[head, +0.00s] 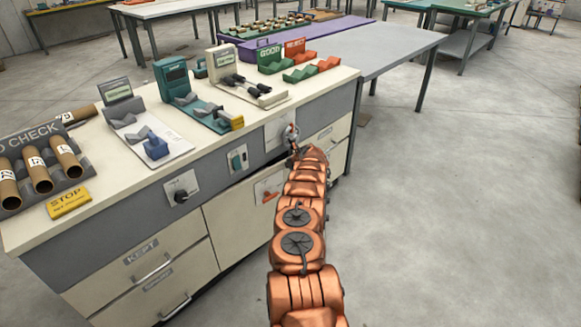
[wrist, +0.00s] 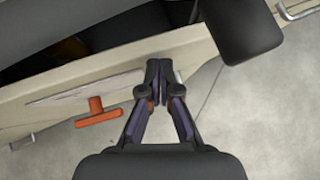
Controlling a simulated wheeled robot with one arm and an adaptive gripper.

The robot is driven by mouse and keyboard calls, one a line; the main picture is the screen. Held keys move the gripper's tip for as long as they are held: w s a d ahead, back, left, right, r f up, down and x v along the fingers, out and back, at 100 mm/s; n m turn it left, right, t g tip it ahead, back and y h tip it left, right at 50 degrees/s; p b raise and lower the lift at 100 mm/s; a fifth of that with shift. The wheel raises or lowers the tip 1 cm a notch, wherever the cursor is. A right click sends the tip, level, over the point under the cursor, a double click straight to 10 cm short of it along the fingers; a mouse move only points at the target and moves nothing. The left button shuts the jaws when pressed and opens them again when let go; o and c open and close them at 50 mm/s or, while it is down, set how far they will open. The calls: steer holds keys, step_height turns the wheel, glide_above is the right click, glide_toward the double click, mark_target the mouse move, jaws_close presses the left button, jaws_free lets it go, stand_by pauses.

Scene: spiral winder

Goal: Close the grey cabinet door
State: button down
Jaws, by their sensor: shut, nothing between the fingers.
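The cabinet door (head: 240,218) is a pale cream-grey panel in the front of the workbench, with a white plate and an orange handle (wrist: 97,112). A dark gap shows along its top edge in the head view. In the wrist view the door (wrist: 45,110) stands a little away from the cabinet, with the dark inside visible behind its edge. My gripper (wrist: 157,68) is shut and empty, its fingertips at the door's upper edge near the handle. I cannot tell whether they touch it. In the head view my arm hides the door's right part and most of the gripper.
Drawers (head: 150,262) sit left of the door, with more on the right. Switches and a black knob (head: 181,196) stick out from the grey front panel. The benchtop (head: 120,185) holds stands and cardboard tubes. Grey floor (head: 450,210) on the right is open.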

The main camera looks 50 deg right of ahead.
steer(key=shift+w+d, duration=0.15)
steer(key=shift+d, duration=0.15)
stand_by(0.4)
steer(key=shift+s, duration=0.2)
steer(key=s+r+p, duration=0.3)
steer(key=s+r, duration=0.3)
steer(key=s, duration=0.5)
steer(key=shift+a+r, duration=0.35)
steer(key=shift+a, duration=0.1)
steer(key=shift+s, duration=0.1)
